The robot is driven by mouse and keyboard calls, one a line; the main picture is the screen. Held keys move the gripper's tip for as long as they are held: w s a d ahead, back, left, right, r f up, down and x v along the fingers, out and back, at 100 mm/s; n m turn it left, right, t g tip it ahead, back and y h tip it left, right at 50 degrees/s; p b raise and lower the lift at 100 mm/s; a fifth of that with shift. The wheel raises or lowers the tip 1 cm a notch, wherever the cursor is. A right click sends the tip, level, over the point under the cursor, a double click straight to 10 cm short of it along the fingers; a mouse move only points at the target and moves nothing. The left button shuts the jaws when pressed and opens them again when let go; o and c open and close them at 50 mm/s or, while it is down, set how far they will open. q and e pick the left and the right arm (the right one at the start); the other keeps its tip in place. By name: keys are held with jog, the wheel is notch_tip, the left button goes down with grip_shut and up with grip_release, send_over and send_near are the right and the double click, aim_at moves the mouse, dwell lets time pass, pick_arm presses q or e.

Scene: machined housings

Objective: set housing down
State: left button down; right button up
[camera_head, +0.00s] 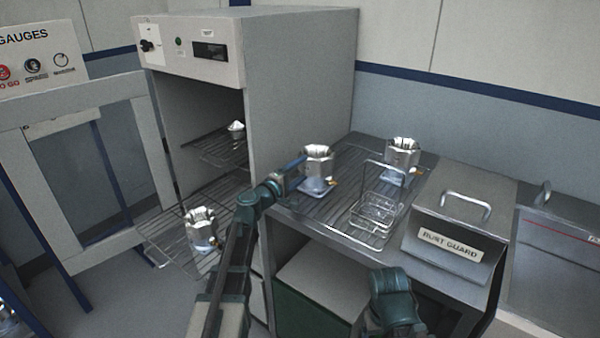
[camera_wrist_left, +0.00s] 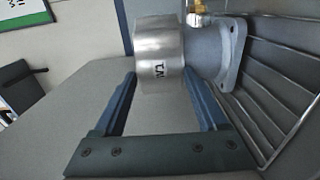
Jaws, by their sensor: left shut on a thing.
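A silvery machined housing (camera_head: 317,163) with a square flange at its foot is upright at the left of the wire drain rack (camera_head: 342,222). My left gripper (camera_head: 301,170) reaches it from the left and is shut on its round body. In the left wrist view the housing (camera_wrist_left: 160,58) is between the two blue fingers (camera_wrist_left: 166,92), its flange close beside the rack wires (camera_wrist_left: 262,112). I cannot tell whether the flange touches the wires. A second housing (camera_head: 402,158) stands at the rack's back right. A third (camera_head: 200,230) is on the oven's pulled-out lower shelf.
A wire basket (camera_head: 378,210) stands on the rack, right of the held housing. A lidded "RUST GUARD" tank (camera_head: 462,215) is to the right. The open oven (camera_head: 300,75) is at the back left, with a small pale part (camera_head: 236,130) on its upper shelf.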

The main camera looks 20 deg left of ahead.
pick_arm(q)
grip_release()
jog(key=shift+s+r, duration=0.1)
jog(key=shift+s, duration=0.15)
jog(key=v, duration=1.1)
jog(key=shift+s+a, duration=0.15)
jog(key=shift+s, duration=0.15)
jog(key=x, duration=1.2)
jog(key=shift+w, duration=0.1)
